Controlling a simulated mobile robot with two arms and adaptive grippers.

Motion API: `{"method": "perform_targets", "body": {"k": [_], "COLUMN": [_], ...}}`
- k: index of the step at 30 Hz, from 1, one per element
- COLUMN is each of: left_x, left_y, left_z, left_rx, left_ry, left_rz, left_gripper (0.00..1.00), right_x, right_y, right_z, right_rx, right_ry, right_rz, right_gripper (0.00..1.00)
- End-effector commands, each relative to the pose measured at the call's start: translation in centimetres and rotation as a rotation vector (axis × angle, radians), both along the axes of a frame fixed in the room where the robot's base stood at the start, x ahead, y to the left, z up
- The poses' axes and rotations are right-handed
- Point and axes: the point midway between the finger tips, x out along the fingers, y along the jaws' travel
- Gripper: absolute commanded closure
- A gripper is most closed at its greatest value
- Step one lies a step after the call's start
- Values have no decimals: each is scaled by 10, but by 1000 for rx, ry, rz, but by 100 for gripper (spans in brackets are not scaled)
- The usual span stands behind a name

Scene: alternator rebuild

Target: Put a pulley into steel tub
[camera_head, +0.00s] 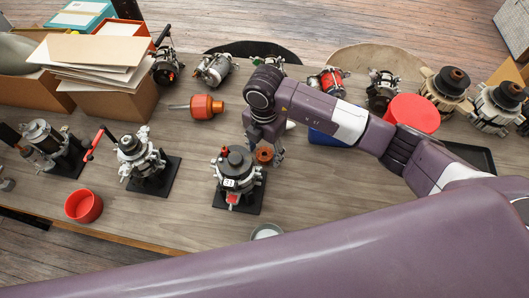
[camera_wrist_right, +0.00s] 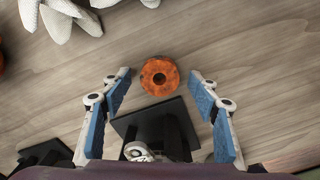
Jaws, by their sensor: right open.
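A rusty orange-brown pulley (camera_head: 264,155) lies on the wooden table beside the alternator on a black stand. In the right wrist view the pulley (camera_wrist_right: 160,76) is a ring with a central hole, lying between and slightly beyond the fingertips. My right gripper (camera_head: 266,143) is open above it, with blue-padded fingers (camera_wrist_right: 160,90) on either side and nothing held. A small grey round tub (camera_head: 267,231), seemingly the steel tub, stands at the table's front edge, its lower part hidden by my own purple body. My left gripper is not in view.
An alternator (camera_head: 237,170) on a black stand is close left of the gripper. More alternators on stands and a red bowl (camera_head: 84,205) are at left. Cardboard boxes (camera_head: 110,100) and an orange-handled tool (camera_head: 203,107) are further back. A red round container (camera_head: 413,114) is at right.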

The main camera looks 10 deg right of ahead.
Motion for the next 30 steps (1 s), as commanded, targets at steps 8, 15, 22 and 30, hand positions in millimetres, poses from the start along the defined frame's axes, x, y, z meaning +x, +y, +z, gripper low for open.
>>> {"method": "perform_targets", "body": {"k": [8,15,22,30], "left_x": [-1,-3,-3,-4], "left_y": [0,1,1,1], "left_z": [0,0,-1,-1], "left_rx": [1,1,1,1], "left_ry": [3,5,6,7], "left_rz": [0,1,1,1], "left_gripper": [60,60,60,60], "right_x": [1,1,1,1], "right_y": [0,0,0,0], "right_z": [-2,-2,-1,1], "right_rx": [0,1,1,1], "right_ry": [-1,-2,-3,-3], "right_rz": [1,0,0,0], "right_gripper": [48,74,95,100]}}
